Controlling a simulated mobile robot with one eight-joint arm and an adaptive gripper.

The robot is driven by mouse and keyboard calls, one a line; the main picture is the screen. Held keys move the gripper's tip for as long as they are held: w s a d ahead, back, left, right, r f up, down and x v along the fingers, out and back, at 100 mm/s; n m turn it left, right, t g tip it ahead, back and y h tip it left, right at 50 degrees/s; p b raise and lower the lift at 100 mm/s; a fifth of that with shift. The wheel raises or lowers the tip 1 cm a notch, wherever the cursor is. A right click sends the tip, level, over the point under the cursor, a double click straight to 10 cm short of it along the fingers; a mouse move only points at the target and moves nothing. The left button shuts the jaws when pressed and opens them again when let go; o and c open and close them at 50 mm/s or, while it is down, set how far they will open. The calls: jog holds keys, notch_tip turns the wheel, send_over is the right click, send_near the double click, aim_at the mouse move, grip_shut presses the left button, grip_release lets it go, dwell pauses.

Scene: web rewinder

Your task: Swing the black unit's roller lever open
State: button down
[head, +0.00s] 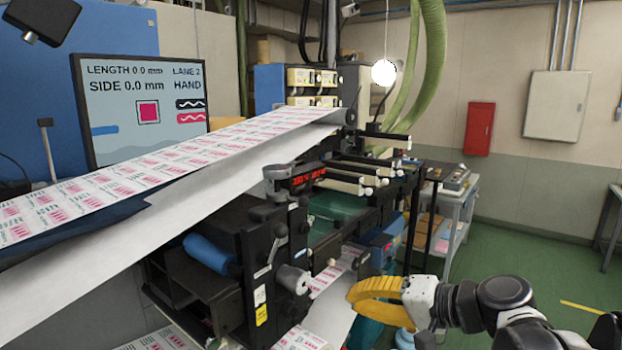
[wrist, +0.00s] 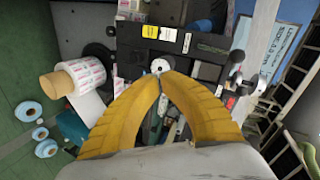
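The black unit (head: 262,248) stands left of centre in the head view, under the printed web. On its right face are a small dark lever (head: 279,238) and, lower, a pale roller end (head: 292,279). In the wrist view the unit (wrist: 207,73) is turned sideways, with the pale roller end (wrist: 160,65) just beyond my fingertips and a lever with silver ends (wrist: 236,72) to the right. I cannot tell for sure which part is the roller lever. My yellow gripper (head: 352,291) is right of the unit; its tips (wrist: 162,76) meet, holding nothing visible. Contact with the roller is unclear.
The printed web (head: 130,167) slopes across the left above the unit. A monitor (head: 140,110) stands behind it. Several rods (head: 350,175) stick out behind the unit. In the wrist view a printed roll (wrist: 83,75) lies left.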

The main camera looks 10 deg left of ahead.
aim_at(273, 246)
jog(key=w+r+t+y+p, duration=0.1)
jog(key=w+r+y+p, duration=0.3)
jog(key=r, duration=0.7)
jog(key=shift+w+a+r+m+p, duration=0.25)
jog(key=shift+w+p, duration=0.2)
jog(key=shift+w, duration=0.4)
jog(key=w+a, duration=0.1)
jog(key=a, duration=1)
jog(key=shift+w+a+f+p, duration=0.25)
jog(key=shift+w+f+p, duration=0.05)
jog(key=shift+w+f, duration=0.1)
